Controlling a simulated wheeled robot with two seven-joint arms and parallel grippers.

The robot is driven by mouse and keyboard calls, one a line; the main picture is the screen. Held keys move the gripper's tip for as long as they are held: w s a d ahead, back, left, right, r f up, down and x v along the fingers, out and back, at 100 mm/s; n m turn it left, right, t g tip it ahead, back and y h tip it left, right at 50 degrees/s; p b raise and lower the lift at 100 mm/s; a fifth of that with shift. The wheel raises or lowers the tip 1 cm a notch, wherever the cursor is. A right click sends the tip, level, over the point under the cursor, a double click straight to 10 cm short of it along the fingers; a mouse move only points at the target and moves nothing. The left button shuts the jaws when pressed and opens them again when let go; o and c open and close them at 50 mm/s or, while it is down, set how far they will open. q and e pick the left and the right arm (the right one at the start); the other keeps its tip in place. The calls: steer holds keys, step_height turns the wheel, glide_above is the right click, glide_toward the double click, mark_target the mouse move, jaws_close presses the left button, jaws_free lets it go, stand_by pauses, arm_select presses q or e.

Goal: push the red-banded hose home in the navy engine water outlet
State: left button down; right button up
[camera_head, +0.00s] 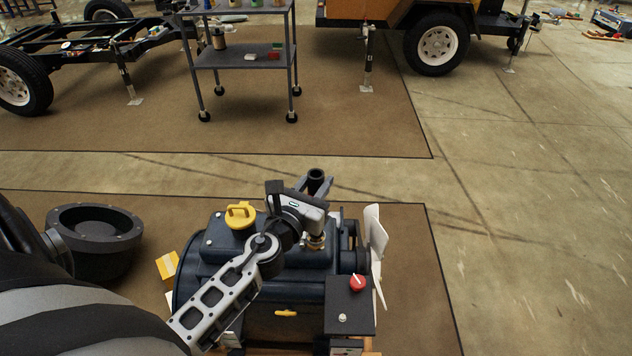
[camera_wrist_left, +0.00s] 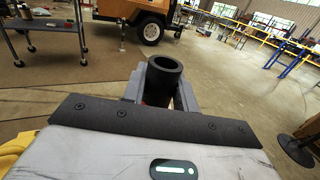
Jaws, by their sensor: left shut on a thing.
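The navy engine (camera_head: 285,290) stands on the brown mat in the lower middle of the head view. My left gripper (camera_head: 317,187) is above its right part, shut on a black hose. The hose's open upper end (camera_head: 317,176) sticks up between the fingers. In the left wrist view the hose (camera_wrist_left: 164,76) stands nearly upright between the grey fingers, with a bit of red low on it. A brass-coloured fitting (camera_head: 315,242) shows just below the gripper, probably the water outlet. The hose's lower end is hidden, so I cannot tell how it sits there. My right gripper is not in view.
A yellow cap (camera_head: 240,214) is on the engine top. A white fan (camera_head: 375,255) and a control box (camera_head: 348,300) with a red knob (camera_head: 358,283) are at its right. A black round tub (camera_head: 95,235) and a yellow box (camera_head: 167,265) are at left. A cart (camera_head: 240,55) stands behind.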

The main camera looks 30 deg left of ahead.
arm_select(q)
steer(key=shift+f, duration=0.3)
steer(key=shift+f+b, duration=1.4)
steer(key=shift+b, duration=0.2)
steer(key=shift+f, duration=0.1)
steer(key=c, duration=1)
jaws_free()
